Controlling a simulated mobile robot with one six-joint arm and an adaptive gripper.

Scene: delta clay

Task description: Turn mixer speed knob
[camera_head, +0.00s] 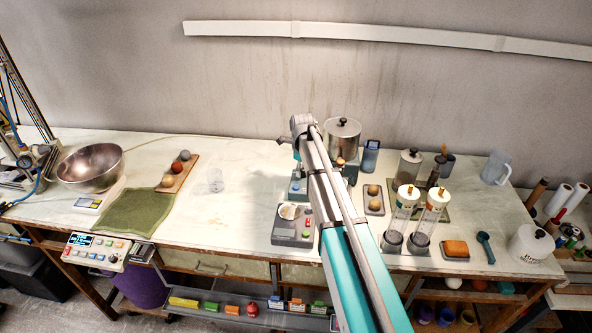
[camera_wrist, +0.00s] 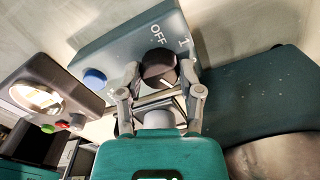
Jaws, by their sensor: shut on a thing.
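The black mixer speed knob (camera_wrist: 158,66) sits on the blue-grey front panel of the mixer (camera_wrist: 118,45) in the wrist view. "OFF" and "1" are printed beside the knob, and a blue button (camera_wrist: 94,78) is to its left. My gripper (camera_wrist: 161,76) has one finger on each side of the knob and is shut on it. A light pointer mark shows on the knob's lower right. In the head view, part of the mixer's base (camera_head: 297,188) shows left of my arm, and my arm hides the knob and my gripper.
Clear cylinders (camera_head: 402,212) and a small tray with balls (camera_head: 373,200) are right of my arm. A steel bowl (camera_head: 90,167) and green cloth (camera_head: 138,211) lie left.

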